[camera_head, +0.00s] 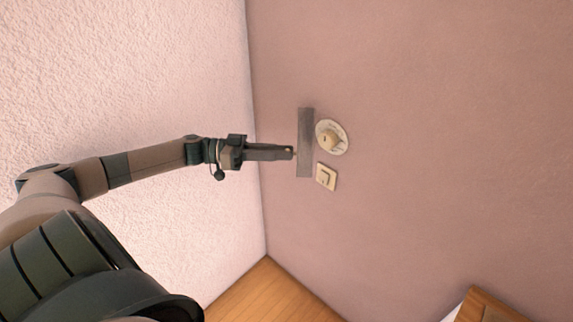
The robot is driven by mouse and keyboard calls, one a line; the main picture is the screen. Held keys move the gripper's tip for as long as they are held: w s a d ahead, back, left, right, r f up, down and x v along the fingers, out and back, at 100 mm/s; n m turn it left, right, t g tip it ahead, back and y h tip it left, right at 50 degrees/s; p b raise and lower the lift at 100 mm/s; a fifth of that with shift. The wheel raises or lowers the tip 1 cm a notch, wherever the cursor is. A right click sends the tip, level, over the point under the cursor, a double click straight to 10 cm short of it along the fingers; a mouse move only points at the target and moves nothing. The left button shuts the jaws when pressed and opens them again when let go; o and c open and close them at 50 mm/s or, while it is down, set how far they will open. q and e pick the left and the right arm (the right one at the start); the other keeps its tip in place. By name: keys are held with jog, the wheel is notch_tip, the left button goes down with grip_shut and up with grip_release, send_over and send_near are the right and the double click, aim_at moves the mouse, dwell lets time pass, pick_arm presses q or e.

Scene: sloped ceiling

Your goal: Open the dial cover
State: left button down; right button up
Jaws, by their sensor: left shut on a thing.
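The dial cover (305,120) shows as a narrow upright grey panel at the pink wall, left of the dial. The round cream dial (332,137) with its knob is uncovered in this view. My left gripper (291,152) reaches in from the left and is shut, with its fingertips at the left edge of the cover, holding it. The exact contact at the fingertips is too small to see clearly. My right gripper is out of view.
A cream square switch (326,176) sits on the wall just below the dial. A wooden furniture piece (490,306) stands at the bottom right. The wall right of the dial is clear.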

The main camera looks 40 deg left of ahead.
pick_arm(q)
jog(key=shift+a+m+g+h+b, duration=0.3)
jog(key=shift+a+m+g+b, duration=0.1)
jog(key=shift+a+g+b, duration=0.25)
jog(key=shift+d, duration=0.1)
jog(key=c, duration=1.6)
grip_release()
jog(key=shift+r, duration=0.15)
